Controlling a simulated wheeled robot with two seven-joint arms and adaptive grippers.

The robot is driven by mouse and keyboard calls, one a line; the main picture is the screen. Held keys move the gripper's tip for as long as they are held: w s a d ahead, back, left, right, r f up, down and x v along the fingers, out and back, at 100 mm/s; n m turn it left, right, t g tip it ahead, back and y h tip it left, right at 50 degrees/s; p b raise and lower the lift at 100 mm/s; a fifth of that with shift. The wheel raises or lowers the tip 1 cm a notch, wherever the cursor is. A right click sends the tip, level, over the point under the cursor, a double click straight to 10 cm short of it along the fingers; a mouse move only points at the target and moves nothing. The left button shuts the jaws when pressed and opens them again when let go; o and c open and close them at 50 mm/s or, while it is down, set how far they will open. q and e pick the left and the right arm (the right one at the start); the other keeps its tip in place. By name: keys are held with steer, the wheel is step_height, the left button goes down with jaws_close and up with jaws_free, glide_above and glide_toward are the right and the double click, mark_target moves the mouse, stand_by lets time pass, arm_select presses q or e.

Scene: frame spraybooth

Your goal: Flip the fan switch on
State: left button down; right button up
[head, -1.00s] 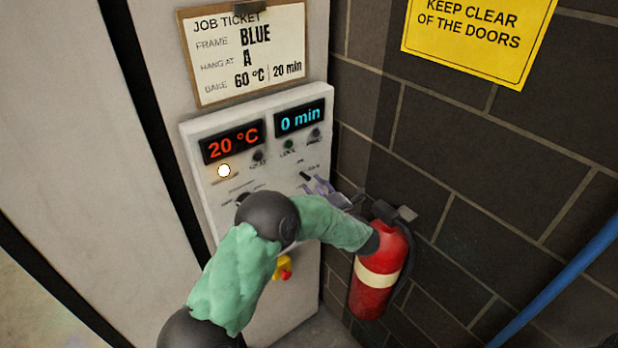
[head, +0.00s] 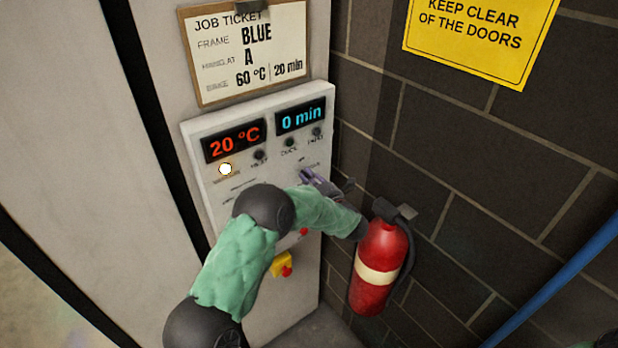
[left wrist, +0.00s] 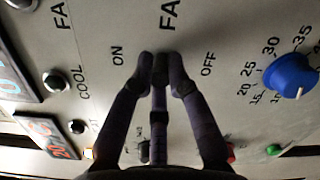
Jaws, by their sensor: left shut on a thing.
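The white control panel (head: 208,190) is on the booth front in the head view. My left gripper (head: 314,182) reaches its right side, with its fingers at the panel face. In the left wrist view the dark fingertips of my left gripper (left wrist: 162,72) are brought together between the printed ON and OFF labels, below the letters "FA". They are shut on the fan switch, whose lever is mostly hidden by the fingertips, so its exact position cannot be told. ON is left of the fingertips and OFF is right. My right gripper is not in view.
A blue knob (left wrist: 290,75) and a COOL button (left wrist: 55,80) flank the fingers. The panel displays read 20 °C (head: 234,142) and 0 min (head: 301,116). A yellow-and-red stop button (head: 283,265) is below. A red fire extinguisher (head: 378,265) stands close to my left forearm.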

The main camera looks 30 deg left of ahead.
arm_select(q)
steer(key=shift+r, duration=0.15)
steer(key=shift+w+r+g+h, duration=0.1)
steer(key=shift+r+g+h, duration=0.2)
steer(key=shift+h, duration=0.3)
steer(key=shift+r+h, duration=0.2)
steer(key=shift+h, duration=0.1)
steer(key=shift+w+a+r+g+h+p, duration=0.1)
steer(key=shift+r+g+h+p, duration=0.15)
steer(key=shift+g+h+p, duration=0.5)
steer(key=shift+b, duration=0.3)
steer(key=c, duration=1.2)
jaws_free()
steer(key=shift+c, duration=0.2)
steer(key=shift+w+f, duration=0.1)
steer(key=shift+f, duration=0.05)
